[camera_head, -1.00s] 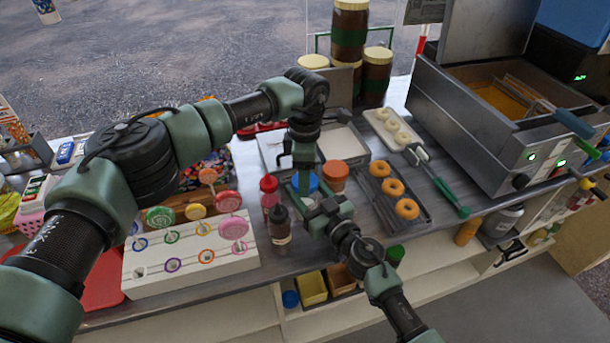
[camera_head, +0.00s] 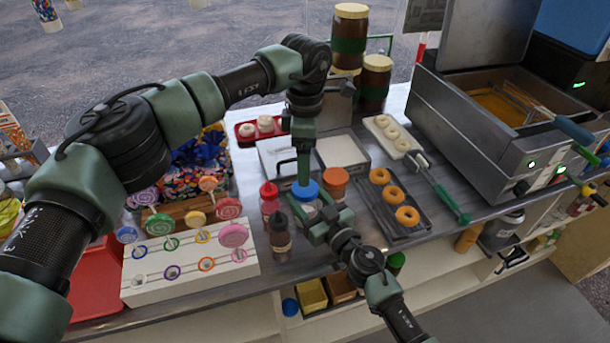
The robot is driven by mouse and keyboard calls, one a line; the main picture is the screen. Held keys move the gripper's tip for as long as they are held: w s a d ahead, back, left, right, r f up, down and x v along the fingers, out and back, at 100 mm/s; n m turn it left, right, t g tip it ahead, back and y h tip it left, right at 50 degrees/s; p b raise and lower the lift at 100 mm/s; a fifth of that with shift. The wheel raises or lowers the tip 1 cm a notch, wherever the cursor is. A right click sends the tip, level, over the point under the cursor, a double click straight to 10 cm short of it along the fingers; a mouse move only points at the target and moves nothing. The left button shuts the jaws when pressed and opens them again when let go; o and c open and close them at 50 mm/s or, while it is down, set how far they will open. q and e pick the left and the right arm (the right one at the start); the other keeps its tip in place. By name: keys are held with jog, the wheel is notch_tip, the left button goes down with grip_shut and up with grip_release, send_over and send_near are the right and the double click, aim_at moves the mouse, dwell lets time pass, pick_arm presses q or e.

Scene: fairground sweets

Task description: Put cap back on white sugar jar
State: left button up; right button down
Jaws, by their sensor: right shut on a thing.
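The blue cap (camera_head: 303,191) is at the mouth of the white sugar jar (camera_head: 309,208), in the middle of the counter. I cannot tell whether it is seated or just above the rim. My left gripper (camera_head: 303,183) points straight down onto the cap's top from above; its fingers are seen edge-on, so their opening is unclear. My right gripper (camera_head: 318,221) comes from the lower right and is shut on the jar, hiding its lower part.
A red-capped bottle (camera_head: 269,200) and a dark bottle (camera_head: 280,238) stand close left of the jar. An orange-lidded jar (camera_head: 335,181) stands close right. A doughnut tray (camera_head: 407,222) lies further right. A lollipop stand (camera_head: 190,275) is on the left.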

pick_arm(q)
jog(key=shift+r, duration=2.2)
pick_arm(e)
jog(key=shift+c, duration=2.2)
grip_release()
jog(key=v, duration=0.7)
jog(key=shift+f+p, duration=0.1)
jog(key=shift+p, duration=0.2)
pick_arm(q)
jog(key=shift+r, duration=0.2)
pick_arm(e)
jog(key=shift+s+d, duration=0.2)
jog(key=shift+s, duration=0.15)
